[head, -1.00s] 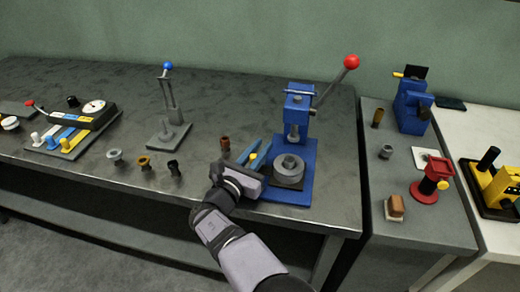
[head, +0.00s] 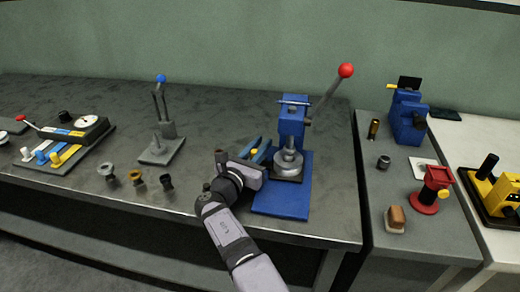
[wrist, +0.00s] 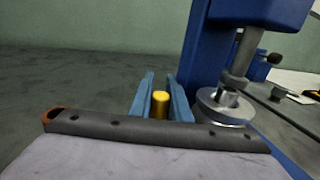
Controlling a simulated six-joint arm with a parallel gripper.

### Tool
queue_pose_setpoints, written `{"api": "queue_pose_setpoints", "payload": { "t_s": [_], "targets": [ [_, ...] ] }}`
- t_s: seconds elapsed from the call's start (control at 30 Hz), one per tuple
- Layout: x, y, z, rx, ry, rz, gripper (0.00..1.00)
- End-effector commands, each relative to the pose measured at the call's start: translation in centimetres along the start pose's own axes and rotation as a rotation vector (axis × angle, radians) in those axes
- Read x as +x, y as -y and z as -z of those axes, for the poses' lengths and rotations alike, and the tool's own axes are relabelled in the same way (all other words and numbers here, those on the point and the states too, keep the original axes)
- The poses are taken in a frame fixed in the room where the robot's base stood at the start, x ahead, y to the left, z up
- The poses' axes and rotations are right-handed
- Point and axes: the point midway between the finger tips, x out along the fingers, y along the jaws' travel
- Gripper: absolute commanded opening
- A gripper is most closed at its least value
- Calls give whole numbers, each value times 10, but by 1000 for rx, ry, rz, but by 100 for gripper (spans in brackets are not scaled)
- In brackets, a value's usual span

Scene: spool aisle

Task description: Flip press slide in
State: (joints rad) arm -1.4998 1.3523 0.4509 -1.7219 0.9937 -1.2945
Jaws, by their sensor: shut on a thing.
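The blue press (head: 293,118) stands on its blue base, with its red-balled lever (head: 345,71) raised up to the right. Its slide (head: 283,178), a dark plate carrying a round grey die (head: 289,163), sits toward the back of the base, with the die under the ram. My gripper (head: 258,149) is at the slide's left side, its blue fingers on either side of the slide's yellow knob (head: 254,153). In the wrist view the yellow knob (wrist: 160,104) stands between the two fingers, and the die (wrist: 224,106) shows to the right, with the ram over it.
A brown cylinder (head: 220,158) stands just left of my gripper. Several small spools, one of them brass (head: 135,178), stand farther left. A small blue-knobbed press (head: 162,140) is behind them. The front of the blue base (head: 282,203) is bare. A red stand (head: 430,190) is on the right bench.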

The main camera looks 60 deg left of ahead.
Motion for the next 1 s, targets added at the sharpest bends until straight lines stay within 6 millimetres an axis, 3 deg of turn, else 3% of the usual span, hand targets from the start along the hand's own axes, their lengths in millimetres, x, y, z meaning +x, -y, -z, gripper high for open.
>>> {"api": "queue_pose_setpoints", "payload": {
  "t_s": [0.3,0.33,0.4,1.0],
  "targets": [
    [1,-1,-4,0,5,-7,0],
    [1,-1,-4,0,6,-7,19],
    [1,-1,-4,0,6,-6,35],
    [-5,-1,-2,-1,2,-2,35]
  ]
}}
